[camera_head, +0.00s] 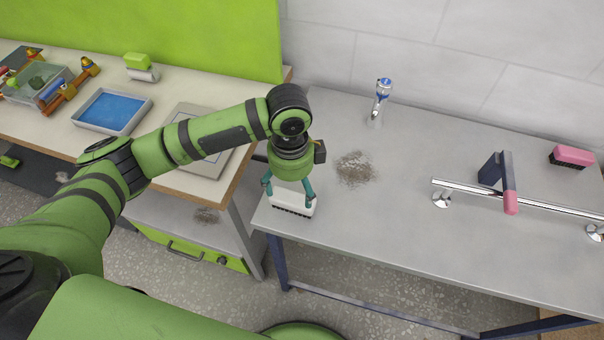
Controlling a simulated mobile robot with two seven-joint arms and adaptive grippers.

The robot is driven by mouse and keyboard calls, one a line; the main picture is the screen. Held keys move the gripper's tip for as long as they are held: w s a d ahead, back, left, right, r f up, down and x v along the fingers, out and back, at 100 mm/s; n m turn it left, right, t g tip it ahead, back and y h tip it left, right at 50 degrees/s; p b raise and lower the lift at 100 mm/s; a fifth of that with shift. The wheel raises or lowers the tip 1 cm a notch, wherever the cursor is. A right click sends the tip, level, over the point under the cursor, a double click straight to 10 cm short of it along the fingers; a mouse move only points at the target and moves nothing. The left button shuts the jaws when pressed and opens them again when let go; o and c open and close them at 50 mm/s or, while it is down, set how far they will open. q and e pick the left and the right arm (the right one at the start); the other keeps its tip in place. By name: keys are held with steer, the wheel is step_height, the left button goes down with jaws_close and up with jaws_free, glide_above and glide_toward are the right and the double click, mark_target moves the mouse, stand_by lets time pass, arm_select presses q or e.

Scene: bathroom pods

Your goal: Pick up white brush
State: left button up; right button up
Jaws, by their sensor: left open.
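The white brush (292,197) lies on the left front part of the grey metal table (400,225). It has a white body and dark bristles along its front edge. My left gripper (290,199) points down over the brush, its teal fingers open, one on each side of the white body. I cannot tell whether the fingers touch it. The gripper's body hides the back of the brush. My right gripper is not in view.
A patch of grey debris (355,168) lies right of the brush. A tap (380,100) stands behind it. A chrome rail (540,204), a dark blue and pink tool (497,170) and a pink brush (573,156) are at the right. A blue tray (111,111) sits on the left workbench.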

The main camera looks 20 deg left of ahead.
mark_target(291, 201)
arm_select(q)
steer(key=shift+a, duration=0.15)
steer(key=f, duration=0.1)
steer(key=s+f+p, duration=0.1)
steer(key=f, duration=0.1)
steer(key=shift+s, duration=0.3)
steer(key=f, duration=0.2)
steer(key=shift+w+f+p, duration=0.2)
steer(key=shift+f+p, duration=0.1)
steer(key=shift+f, duration=0.3)
steer(key=c, duration=1)
steer(key=shift+c, duration=1.4)
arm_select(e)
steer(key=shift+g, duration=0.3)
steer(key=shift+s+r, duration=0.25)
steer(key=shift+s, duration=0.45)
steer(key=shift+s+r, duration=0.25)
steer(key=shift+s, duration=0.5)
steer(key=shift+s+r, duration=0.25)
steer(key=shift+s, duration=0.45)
